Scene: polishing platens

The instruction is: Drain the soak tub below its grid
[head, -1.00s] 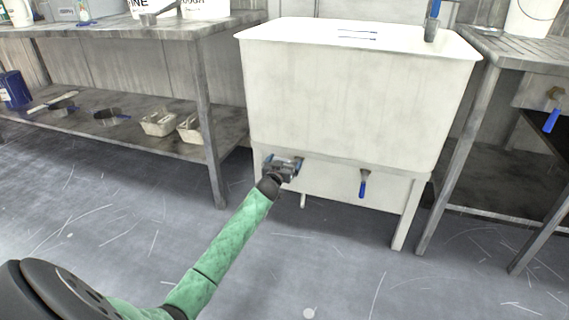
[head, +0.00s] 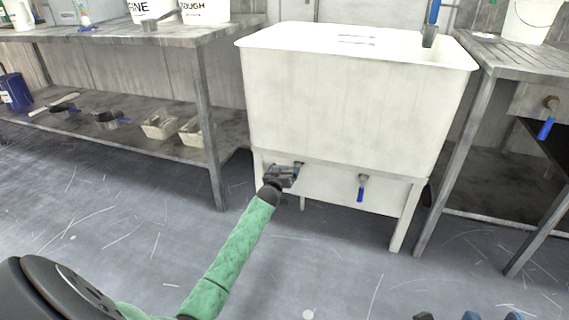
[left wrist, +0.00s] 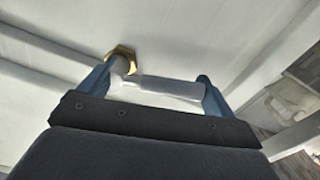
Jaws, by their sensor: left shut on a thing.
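The white soak tub (head: 345,105) stands on its frame in the middle of the head view. Its inside is mostly hidden, so I cannot tell its water level or grid. Below its front are two outlets. The right tap (head: 362,187) has a blue lever hanging down. My left gripper (head: 284,175) is at the left outlet and hides most of it. In the left wrist view, the left gripper (left wrist: 158,84) is shut on a pale bar (left wrist: 170,87) beside a brass nut (left wrist: 122,56). Blue tips, probably my right gripper (head: 492,316), just show at the bottom right.
A bench with a lower shelf (head: 120,130) stands on the left, holding pans and metal trays (head: 160,124). A slatted bench (head: 520,60) stands on the right with another blue-levered tap (head: 547,122). A blue-handled tool (head: 431,25) stands at the tub's right corner. The floor in front is clear.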

